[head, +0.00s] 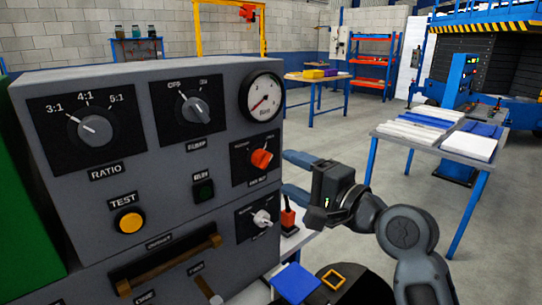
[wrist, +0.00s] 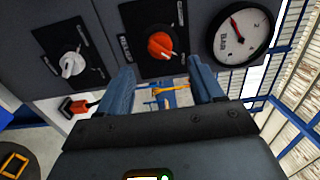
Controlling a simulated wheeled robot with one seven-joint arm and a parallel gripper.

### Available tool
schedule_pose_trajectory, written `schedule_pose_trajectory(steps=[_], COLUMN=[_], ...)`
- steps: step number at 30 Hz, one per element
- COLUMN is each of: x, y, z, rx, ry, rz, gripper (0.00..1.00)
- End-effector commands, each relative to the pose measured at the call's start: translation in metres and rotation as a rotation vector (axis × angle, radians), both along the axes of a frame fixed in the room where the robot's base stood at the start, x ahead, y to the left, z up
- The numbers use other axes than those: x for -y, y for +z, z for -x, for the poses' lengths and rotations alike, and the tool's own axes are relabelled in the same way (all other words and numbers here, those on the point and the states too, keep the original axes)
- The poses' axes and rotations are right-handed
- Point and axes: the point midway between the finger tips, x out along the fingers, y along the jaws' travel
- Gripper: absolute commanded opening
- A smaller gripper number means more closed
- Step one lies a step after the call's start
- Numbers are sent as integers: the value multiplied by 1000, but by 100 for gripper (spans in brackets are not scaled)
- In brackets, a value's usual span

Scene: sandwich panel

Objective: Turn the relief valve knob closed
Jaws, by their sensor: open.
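The grey control panel (head: 150,215) stands at the left of the head view. An orange-red knob (head: 262,158) sits on a black plate below the gauge, and a white knob (head: 262,218) on another plate lower down. Their labels are too small to read, so I cannot tell which is the relief valve. In the wrist view the orange knob (wrist: 161,46) is just beyond my gripper (wrist: 160,85), roughly between the two fingers, and the white knob (wrist: 72,64) is to the left. My gripper (head: 291,174) is open and empty beside the panel's right edge, apparently touching neither knob.
The panel also carries a ratio knob (head: 92,128), another selector knob (head: 195,110), a yellow test button (head: 129,222) and a round pressure gauge (head: 262,96). A small red-handled lever (head: 288,215) stands below my gripper. A table with white and blue slabs (head: 420,130) is at the right.

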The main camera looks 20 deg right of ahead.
Motion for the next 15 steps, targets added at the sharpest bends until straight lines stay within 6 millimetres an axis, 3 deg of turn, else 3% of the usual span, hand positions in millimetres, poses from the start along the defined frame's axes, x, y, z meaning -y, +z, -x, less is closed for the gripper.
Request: schedule_pose_trajectory(steps=[15], x=[-21], y=[1], z=[-64], rx=[1], ry=[0], rz=[1], gripper=[66])
